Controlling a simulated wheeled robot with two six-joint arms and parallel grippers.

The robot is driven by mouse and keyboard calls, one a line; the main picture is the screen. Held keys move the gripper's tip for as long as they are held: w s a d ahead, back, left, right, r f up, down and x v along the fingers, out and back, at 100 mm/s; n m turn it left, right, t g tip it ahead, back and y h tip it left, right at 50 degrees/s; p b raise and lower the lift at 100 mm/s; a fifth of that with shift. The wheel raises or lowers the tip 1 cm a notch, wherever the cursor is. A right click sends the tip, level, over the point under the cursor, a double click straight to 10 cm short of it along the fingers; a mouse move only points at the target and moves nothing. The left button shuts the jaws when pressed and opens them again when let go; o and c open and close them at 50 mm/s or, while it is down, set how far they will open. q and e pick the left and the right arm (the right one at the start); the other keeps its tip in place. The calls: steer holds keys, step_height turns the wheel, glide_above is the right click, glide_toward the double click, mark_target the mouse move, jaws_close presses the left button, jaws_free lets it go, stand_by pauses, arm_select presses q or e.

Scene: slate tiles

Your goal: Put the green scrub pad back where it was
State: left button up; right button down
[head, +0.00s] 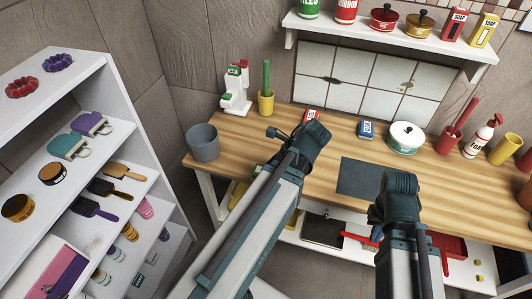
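I cannot clearly make out the green scrub pad. A small green item (258,169) shows at the worktop's front edge, partly covered by my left arm, and may be it. Green pieces also sit on a white rack (237,92) at the back left of the worktop. My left arm reaches over the worktop; its gripper does not show. My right arm stands in front of the worktop.
The wooden worktop (330,145) carries a grey pot (202,142), a yellow cup (266,103), a dark mat (357,177), a red box (312,117), a blue box (366,129) and a white lidded pot (406,138). A stocked white shelf unit (125,110) stands left; a wall shelf (385,38) hangs behind.

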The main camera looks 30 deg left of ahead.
arm_select(q)
steer(key=w+a, duration=0.2)
steer(key=w, duration=0.2)
steer(key=w+a+f+b, duration=0.1)
steer(key=w+a, duration=0.2)
steer(key=w, duration=0.1)
steer(key=w+a, duration=0.3)
steer(key=w, duration=0.1)
steer(key=shift+w+a+f, duration=0.2)
steer(key=shift+w, duration=0.2)
steer(key=f+b, duration=0.3)
steer(key=b, duration=0.1)
steer(key=shift+w+a+f, duration=0.25)
steer(key=shift+w+f, duration=0.1)
steer(key=shift+f, duration=0.05)
steer(key=shift+r, duration=0.15)
steer(key=o, duration=1.2)
